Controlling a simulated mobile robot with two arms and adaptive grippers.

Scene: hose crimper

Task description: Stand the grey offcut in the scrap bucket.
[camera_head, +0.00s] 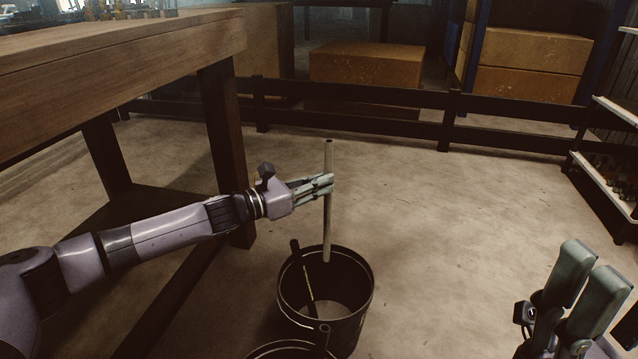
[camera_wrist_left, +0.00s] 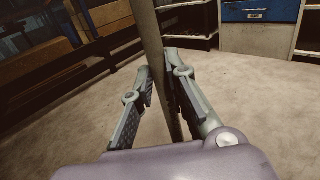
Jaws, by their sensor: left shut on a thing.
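The grey offcut (camera_head: 328,222) is a long, thin tube, held upright by my left gripper (camera_head: 327,185). The gripper is shut on it above its middle. The offcut's lower end shows inside the mouth outline of the dark scrap bucket (camera_head: 350,318); I cannot tell if it is below the rim. In the left wrist view the grey offcut (camera_wrist_left: 152,35) runs between the fingers of my left gripper (camera_wrist_left: 160,80). My right gripper (camera_head: 590,275) is at the bottom right, away from the bucket; its finger gap is unclear.
A black rod (camera_head: 302,268) leans inside the bucket. Another bucket rim (camera_head: 285,346) shows at the bottom edge, with a dark tube (camera_head: 323,338) near it. A wooden table (camera_head: 120,70) stands at the left. The floor right of the bucket is clear up to a dark rail (camera_head: 400,132).

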